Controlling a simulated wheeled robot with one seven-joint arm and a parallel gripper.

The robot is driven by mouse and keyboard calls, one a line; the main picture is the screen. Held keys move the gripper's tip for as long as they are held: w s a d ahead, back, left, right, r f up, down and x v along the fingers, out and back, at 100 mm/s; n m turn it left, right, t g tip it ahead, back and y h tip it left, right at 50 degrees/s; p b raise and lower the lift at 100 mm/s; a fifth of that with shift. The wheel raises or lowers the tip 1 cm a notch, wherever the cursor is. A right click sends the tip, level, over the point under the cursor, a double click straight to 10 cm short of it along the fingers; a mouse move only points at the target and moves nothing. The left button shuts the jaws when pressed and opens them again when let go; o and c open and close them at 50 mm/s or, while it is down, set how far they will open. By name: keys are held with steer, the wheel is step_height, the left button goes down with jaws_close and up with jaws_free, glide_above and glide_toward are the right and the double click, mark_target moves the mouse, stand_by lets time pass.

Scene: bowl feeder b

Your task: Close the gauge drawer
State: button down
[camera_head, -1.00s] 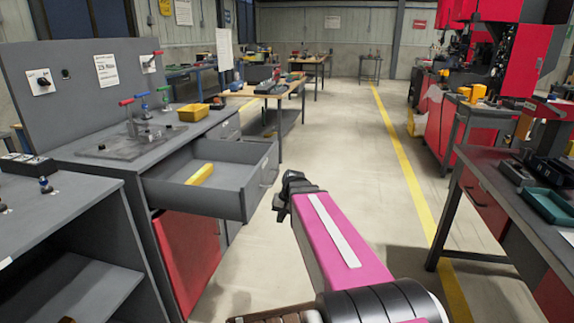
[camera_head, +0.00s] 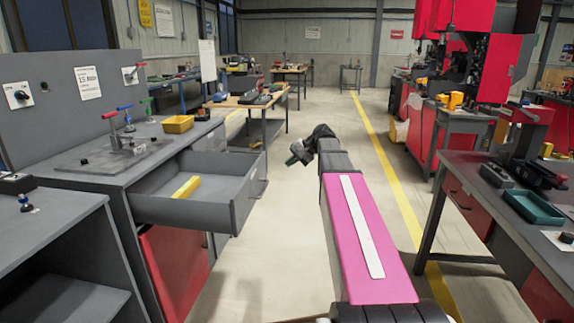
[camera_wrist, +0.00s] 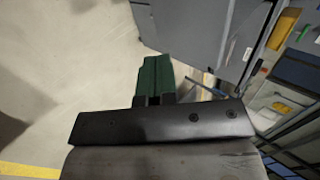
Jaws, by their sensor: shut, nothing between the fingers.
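The gauge drawer (camera_head: 222,205) is a grey drawer pulled out of the grey workbench at the left in the head view. A yellow block (camera_head: 186,187) lies inside it. Its handle is on the front face, toward the right. My gripper (camera_head: 299,151) is in the air to the right of the drawer front, apart from it. In the wrist view my gripper (camera_wrist: 153,75) shows green fingers pressed together, with nothing between them. The drawer's grey body (camera_wrist: 190,25) shows in the wrist view beyond the fingers, at the upper right.
A yellow bin (camera_head: 178,124) and red- and blue-handled clamps stand on the workbench top (camera_head: 75,165). A wooden table (camera_head: 240,101) stands behind. A bench with a green tray (camera_head: 533,207) is at the right. The floor between is clear.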

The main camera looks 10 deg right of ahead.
mark_target(261, 176)
steer(key=shift+w+a+f, duration=0.55)
steer(key=shift+a+f, duration=0.35)
steer(key=shift+a, duration=0.65)
steer(key=shift+w+a+f, duration=0.6)
steer(key=shift+a+f, duration=0.3)
steer(key=shift+a, duration=0.6)
steer(key=shift+w+a+f, duration=0.55)
steer(key=shift+a+f, duration=0.35)
steer(key=shift+a, duration=0.65)
steer(key=shift+a, duration=0.1)
steer(key=w+a, duration=0.4)
steer(key=a, duration=0.7)
steer(key=w+a, duration=0.4)
steer(key=a, duration=0.8)
steer(key=w+a, duration=0.4)
steer(key=a, duration=0.7)
steer(key=shift+w+a, duration=0.25)
steer(key=shift+w, duration=0.05)
steer(key=shift+a, duration=0.15)
